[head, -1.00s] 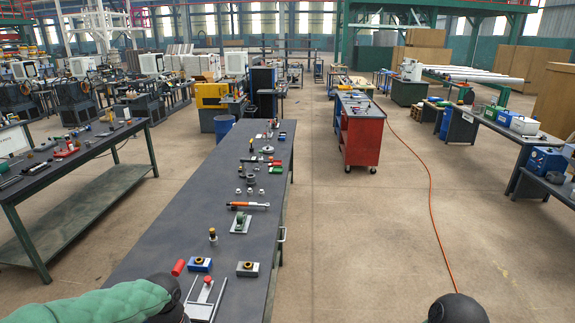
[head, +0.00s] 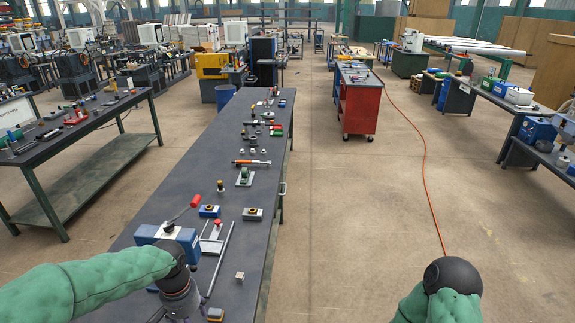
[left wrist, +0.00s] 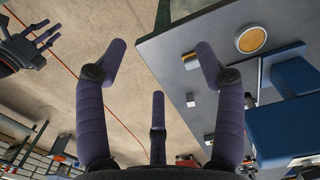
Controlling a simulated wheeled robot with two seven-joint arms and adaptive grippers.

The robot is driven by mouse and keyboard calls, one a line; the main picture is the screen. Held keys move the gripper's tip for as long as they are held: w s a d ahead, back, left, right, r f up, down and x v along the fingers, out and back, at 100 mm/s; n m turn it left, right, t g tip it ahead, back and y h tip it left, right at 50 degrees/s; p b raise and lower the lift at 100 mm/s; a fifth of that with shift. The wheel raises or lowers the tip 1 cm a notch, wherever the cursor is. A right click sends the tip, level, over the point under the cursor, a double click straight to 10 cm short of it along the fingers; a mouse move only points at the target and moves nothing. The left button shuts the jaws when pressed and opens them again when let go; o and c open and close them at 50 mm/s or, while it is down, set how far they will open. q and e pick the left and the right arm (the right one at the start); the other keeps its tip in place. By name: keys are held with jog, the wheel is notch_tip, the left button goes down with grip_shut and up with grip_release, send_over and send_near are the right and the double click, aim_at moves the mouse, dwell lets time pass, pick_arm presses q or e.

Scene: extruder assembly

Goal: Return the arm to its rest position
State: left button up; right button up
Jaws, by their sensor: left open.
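My left arm (head: 95,285) with a green sleeve comes in from the left over the near end of the long workbench (head: 205,170). My left gripper (left wrist: 160,50) is open and empty in the left wrist view, its purple fingers spread beside the bench edge. In the head view its fingers are mostly cut off by the bottom edge. My right arm (head: 440,302) hangs over the floor at the bottom right of the head view. My right gripper (left wrist: 48,38) shows at the upper left of the left wrist view, with dark fingers spread and nothing in them.
A blue block device (head: 147,234) with a red-handled lever (head: 194,213) stands just beyond my left wrist. A metal rod (head: 218,262) and small cube (head: 239,277) lie on the bench.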

pick_arm(q)
jog(key=d+f+h+b, duration=0.15)
jog(key=d+f, duration=0.25)
jog(key=f, duration=0.6)
jog(key=d+f+h+b, duration=0.1)
jog(key=d+f+b, duration=0.3)
jog(key=f, duration=0.7)
jog(key=s+d+f+n+b, duration=0.1)
jog(key=s+d+f+b, duration=0.1)
jog(key=s+f, duration=0.3)
jog(key=s+d+f+n+t+h+b, duration=0.1)
jog(key=s+d+f, duration=0.3)
jog(key=f, duration=1)
jog(key=shift+s+n+b, duration=0.5)
jog(key=shift+s, duration=0.55)
pick_arm(e)
notch_tip(320, 180, down, 10)
jog(key=shift+w, duration=0.35)
